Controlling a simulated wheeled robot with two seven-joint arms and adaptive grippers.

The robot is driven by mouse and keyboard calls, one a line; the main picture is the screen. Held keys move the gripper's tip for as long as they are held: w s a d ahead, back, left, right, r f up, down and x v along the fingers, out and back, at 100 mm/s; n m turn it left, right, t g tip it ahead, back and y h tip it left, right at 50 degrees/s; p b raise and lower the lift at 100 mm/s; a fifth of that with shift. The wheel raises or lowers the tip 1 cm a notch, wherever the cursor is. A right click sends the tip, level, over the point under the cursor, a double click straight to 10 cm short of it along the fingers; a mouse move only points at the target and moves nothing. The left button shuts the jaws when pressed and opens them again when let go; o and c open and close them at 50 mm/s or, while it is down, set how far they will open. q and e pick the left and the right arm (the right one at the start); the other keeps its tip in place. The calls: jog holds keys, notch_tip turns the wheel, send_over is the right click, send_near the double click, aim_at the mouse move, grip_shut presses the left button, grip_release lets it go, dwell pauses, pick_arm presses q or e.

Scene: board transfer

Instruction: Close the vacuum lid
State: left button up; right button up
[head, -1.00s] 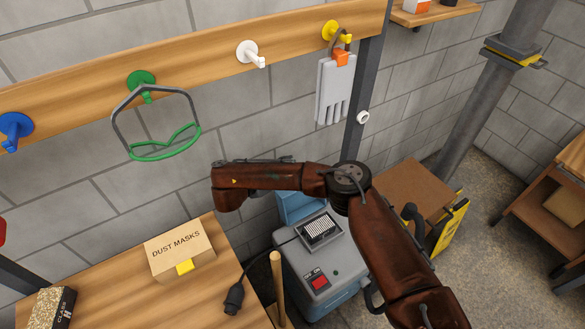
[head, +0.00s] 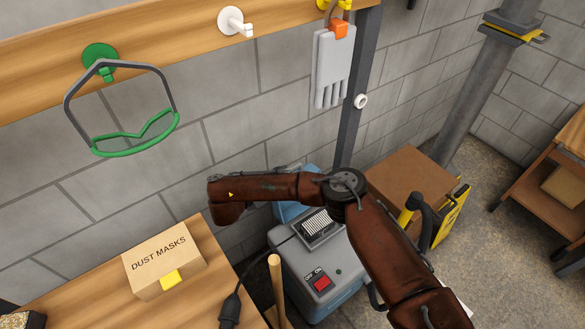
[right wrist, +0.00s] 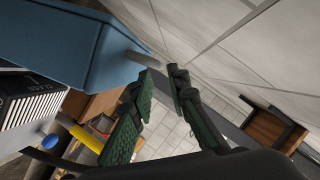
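The vacuum (head: 340,260) stands on the floor, with a grey top, a red ON/OFF switch (head: 322,284) and a pleated filter (head: 316,226) exposed. Its blue lid (head: 292,212) is raised behind the filter, partly hidden by my right arm. In the right wrist view the lid (right wrist: 95,45) fills the upper left, and the pleated filter (right wrist: 28,108) is at the left edge. My right gripper (right wrist: 162,75) is open, its green fingers apart, with the tips near the lid's lower right corner. I cannot tell whether they touch it. In the head view the right gripper is hidden. My left gripper is out of view.
A wooden bench (head: 208,285) with a DUST MASKS box (head: 160,258) is left of the vacuum. A brown box (head: 408,175) and yellow sign (head: 455,215) stand right. Gloves (head: 335,68) hang above.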

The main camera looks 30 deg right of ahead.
aim_at(291, 169)
jog(key=b+x, duration=0.1)
jog(key=x, duration=0.4)
jog(key=shift+d+f, duration=0.15)
jog(key=shift+f, duration=0.05)
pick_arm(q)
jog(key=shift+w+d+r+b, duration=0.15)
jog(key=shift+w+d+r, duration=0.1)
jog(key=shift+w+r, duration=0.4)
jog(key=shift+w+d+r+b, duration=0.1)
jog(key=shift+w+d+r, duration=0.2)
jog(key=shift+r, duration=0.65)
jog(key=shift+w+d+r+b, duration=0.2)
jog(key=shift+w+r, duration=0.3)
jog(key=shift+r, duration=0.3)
pick_arm(e)
jog(key=shift+w+d, duration=0.3)
jog(key=shift+d, duration=0.35)
jog(key=shift+c, duration=0.7)
grip_shut()
